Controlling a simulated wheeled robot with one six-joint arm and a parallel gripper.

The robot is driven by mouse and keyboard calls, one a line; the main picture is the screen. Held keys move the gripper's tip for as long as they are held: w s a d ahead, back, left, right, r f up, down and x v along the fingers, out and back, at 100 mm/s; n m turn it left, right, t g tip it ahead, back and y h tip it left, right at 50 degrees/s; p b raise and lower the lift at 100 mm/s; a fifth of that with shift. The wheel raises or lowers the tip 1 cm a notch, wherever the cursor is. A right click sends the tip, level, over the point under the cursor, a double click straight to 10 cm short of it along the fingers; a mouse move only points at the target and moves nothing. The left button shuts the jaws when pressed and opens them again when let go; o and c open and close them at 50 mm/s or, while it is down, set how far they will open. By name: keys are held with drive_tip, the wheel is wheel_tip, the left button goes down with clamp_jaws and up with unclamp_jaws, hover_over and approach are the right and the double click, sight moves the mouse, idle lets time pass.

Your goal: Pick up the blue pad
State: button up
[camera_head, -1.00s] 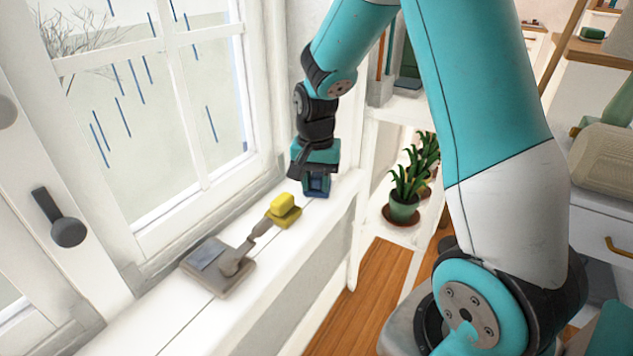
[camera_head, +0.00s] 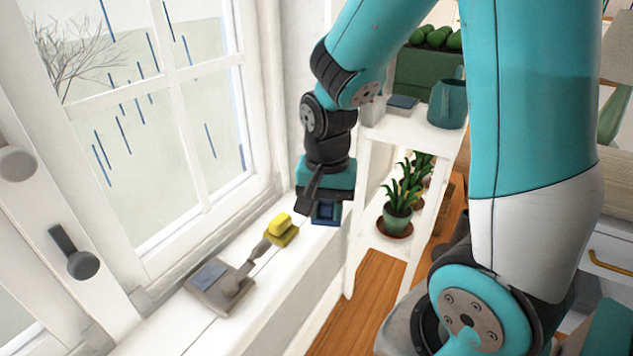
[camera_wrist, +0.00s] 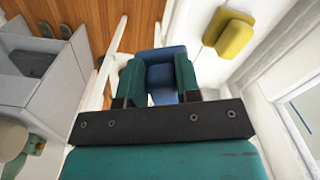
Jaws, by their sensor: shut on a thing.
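The blue pad (camera_wrist: 160,72) sits between the two green fingers of my gripper (camera_wrist: 158,80) in the wrist view, and they are shut on it. In the head view the blue pad (camera_head: 326,212) shows below my gripper (camera_head: 326,205), by the room-side edge of the far end of the white windowsill (camera_head: 262,275). Part of the pad is hidden by the fingers. I cannot tell whether it touches the sill.
A yellow pad (camera_head: 280,226) lies on the sill, left of my gripper. A grey long-handled tool (camera_head: 220,290) lies nearer. The window (camera_head: 165,110) borders the left side. A white shelf (camera_head: 405,134) with a potted plant (camera_head: 398,215) stands to the right.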

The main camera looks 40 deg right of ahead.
sight(331, 227)
drive_tip(key=s, duration=0.1)
drive_tip(key=s+a, duration=0.1)
drive_tip(key=s+b, duration=0.1)
drive_tip(key=shift+s+a+f, duration=0.25)
drive_tip(key=shift+a+f, duration=0.05)
drive_tip(key=shift+a, duration=0.05)
drive_tip(key=shift+a+f+b, duration=0.1)
drive_tip(key=shift+f+b, duration=0.05)
drive_tip(key=shift+b, duration=0.95)
drive_tip(key=shift+s+a+r+b, duration=0.15)
drive_tip(key=shift+s+a+b, duration=0.2)
drive_tip(key=shift+s+b, duration=0.55)
drive_tip(key=shift+s+a+r+b, duration=0.25)
drive_tip(key=shift+s+b, duration=0.4)
drive_tip(key=shift+b, duration=0.35)
drive_tip(key=shift+s+a+r+b, duration=0.1)
drive_tip(key=shift+s+a+b, duration=0.3)
drive_tip(key=shift+s+b, duration=0.5)
